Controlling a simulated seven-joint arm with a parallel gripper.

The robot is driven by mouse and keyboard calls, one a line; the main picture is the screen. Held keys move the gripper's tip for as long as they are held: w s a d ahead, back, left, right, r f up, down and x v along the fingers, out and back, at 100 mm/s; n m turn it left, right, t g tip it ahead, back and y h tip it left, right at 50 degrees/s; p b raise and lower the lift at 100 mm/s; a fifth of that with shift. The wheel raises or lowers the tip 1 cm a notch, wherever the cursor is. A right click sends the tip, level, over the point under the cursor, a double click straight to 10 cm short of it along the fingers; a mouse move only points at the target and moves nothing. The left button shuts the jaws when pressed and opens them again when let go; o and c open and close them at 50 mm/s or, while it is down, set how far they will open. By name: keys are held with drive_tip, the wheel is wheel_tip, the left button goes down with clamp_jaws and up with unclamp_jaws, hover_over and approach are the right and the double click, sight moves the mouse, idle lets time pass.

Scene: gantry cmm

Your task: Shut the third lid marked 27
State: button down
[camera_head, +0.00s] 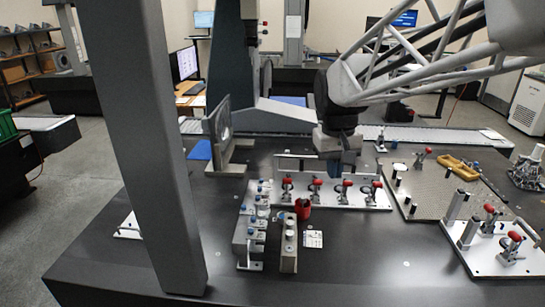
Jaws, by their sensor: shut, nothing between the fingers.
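My gripper (342,170) points down above the back of the table, just behind a light plate (348,199) that carries a row of red-knobbed clamps. The gripper is shut, and its fingertips are small and partly lost against the clamps and plate behind and below. I cannot make out a number 27 or pick out the third lid at this size. Grey blocks with blue and pale round tops (252,225) stand in a row left of the gripper, with a narrower block (289,243) beside them. Whether any of these tops are lids, open or shut, I cannot tell.
A red cup (302,210) and a small marked card (313,239) sit near the blocks. A perforated plate (440,199) with a yellow frame (459,168) is at right, and another clamp plate (492,258) is at front right. A grey column crosses the left. The front table is clear.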

drive_tip(key=w+a+f+n+g+h, duration=0.1)
drive_tip(key=w+a+f, duration=0.2)
drive_tip(key=w+a, duration=0.6)
drive_tip(key=w+a+f+n+g, duration=0.1)
drive_tip(key=w+a+f+n, duration=0.15)
drive_tip(key=w+a, duration=0.6)
drive_tip(key=w+a+f+n+g+h, duration=0.1)
drive_tip(key=w+a+f, duration=1.1)
drive_tip(key=a, duration=0.3)
drive_tip(key=shift+w+a+f+g, duration=0.15)
drive_tip(key=shift+a+f+g, duration=0.2)
drive_tip(key=shift+f, duration=0.5)
drive_tip(key=shift+f+n, duration=0.15)
drive_tip(key=shift+n, duration=0.1)
approach(247, 209)
drive_tip(key=w+a+f, duration=0.2)
drive_tip(key=a+f, duration=0.2)
drive_tip(key=f, duration=0.1)
drive_tip(key=shift+s+d+f, duration=0.1)
drive_tip(key=shift+s+d, duration=1.4)
drive_tip(key=shift+s, duration=0.25)
